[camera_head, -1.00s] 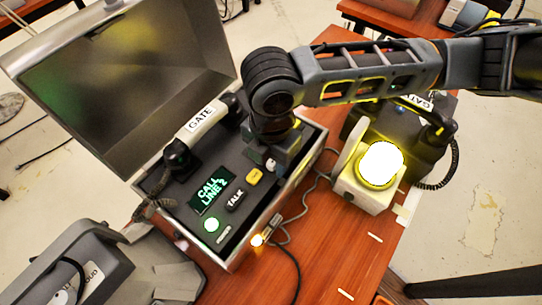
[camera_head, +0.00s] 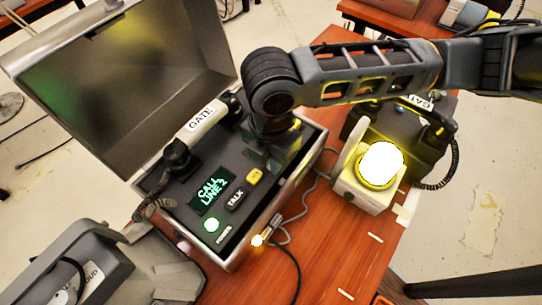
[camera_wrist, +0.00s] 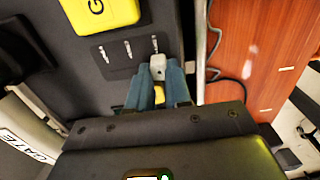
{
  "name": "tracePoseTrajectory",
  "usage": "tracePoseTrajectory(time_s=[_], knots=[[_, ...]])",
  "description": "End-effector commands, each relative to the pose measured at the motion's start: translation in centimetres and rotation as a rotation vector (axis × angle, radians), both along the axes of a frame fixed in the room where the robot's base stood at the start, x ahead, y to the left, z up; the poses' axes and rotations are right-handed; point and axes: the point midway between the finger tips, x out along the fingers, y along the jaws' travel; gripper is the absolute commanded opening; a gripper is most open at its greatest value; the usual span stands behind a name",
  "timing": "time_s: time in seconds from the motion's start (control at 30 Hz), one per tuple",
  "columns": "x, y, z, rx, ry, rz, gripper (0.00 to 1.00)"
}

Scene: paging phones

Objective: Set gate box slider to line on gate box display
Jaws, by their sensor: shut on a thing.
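The gate box (camera_head: 190,228) is a grey case with its lid open. Its display (camera_head: 210,190) reads "CALL LINE 2" in green. My gripper (camera_head: 262,160) is low over the box's right end and hides the slider in the head view. In the wrist view, my gripper (camera_wrist: 158,85) is shut on the pale slider knob (camera_wrist: 157,66). The knob stands below the rightmost of three light marks on the slider plate (camera_wrist: 118,66). The mark labels are too small to read.
A handset labelled GATE (camera_head: 200,122) lies along the box's back. A glowing yellow lamp (camera_head: 381,165) and black phone stand right. Another grey device (camera_head: 85,262) is front left.

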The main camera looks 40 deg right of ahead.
Motion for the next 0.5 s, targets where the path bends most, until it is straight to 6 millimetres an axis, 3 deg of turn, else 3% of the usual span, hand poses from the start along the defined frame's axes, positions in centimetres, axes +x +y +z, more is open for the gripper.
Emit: tracePoseTrajectory(time_s=[0.17,0.5], knots=[[0.1,0.0,0.0,0.0,0.0,0.0,0.0],[3.0,0.6,0.0,0.0,-0.001,0.001,0.0]])
